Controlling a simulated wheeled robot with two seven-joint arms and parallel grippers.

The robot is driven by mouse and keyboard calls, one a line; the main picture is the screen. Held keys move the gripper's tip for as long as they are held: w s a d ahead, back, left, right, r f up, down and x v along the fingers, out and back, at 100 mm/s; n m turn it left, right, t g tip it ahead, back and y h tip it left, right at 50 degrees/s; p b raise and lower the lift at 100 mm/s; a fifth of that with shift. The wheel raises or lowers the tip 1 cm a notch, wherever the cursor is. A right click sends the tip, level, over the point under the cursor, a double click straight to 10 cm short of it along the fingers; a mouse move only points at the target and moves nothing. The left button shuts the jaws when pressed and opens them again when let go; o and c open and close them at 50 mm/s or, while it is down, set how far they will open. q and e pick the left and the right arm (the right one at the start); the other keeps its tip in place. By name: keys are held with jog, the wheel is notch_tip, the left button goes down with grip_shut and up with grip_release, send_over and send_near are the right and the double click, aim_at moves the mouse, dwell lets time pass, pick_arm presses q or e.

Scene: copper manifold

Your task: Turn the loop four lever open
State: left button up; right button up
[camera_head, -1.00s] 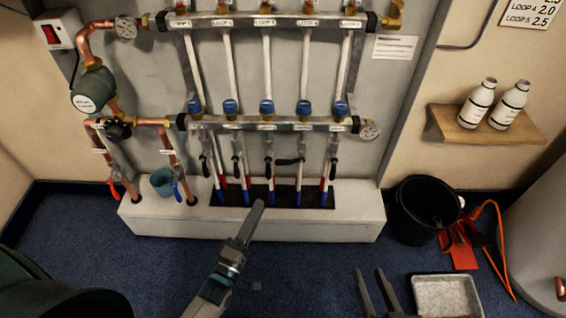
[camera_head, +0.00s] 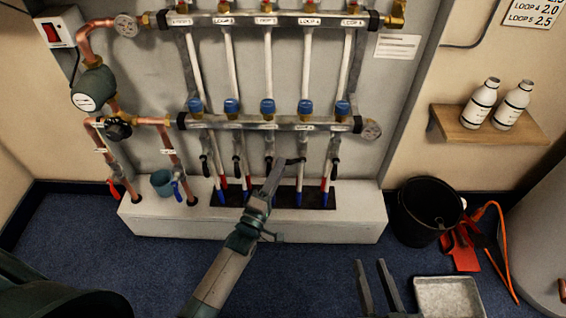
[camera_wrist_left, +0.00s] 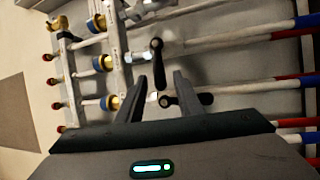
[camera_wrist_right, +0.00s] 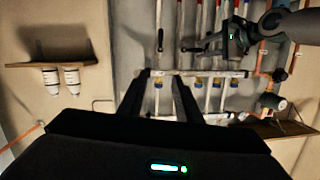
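The loop four lever (camera_head: 291,161) is black and sits crosswise to its pipe below the lower manifold bar, its handle pointing left towards loop three. In the left wrist view the lever (camera_wrist_left: 157,64) points down the picture, its free end between the fingertips. My left gripper (camera_head: 275,172) is open just in front of the lever; contact cannot be made out. The loop three lever (camera_wrist_left: 192,99) lies along its pipe, partly behind one finger. My right gripper (camera_head: 377,272) is open and empty, low in front of the white plinth, well away from the lever.
The loop five lever (camera_head: 334,168) hangs along its pipe close by on the right. The white plinth (camera_head: 340,227) stands below. A black bucket (camera_head: 425,222), a grey tray (camera_head: 447,297) and a shelf with two bottles (camera_head: 485,122) are on the right.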

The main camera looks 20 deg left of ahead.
pick_arm(q)
jog(key=shift+x, duration=1.7)
pick_arm(e)
jog(key=shift+w+a+r+t, duration=0.15)
jog(key=shift+r+t, duration=0.25)
jog(key=shift+r, duration=0.3)
pick_arm(q)
jog(key=shift+c, duration=0.2)
grip_shut()
jog(key=shift+f, duration=0.1)
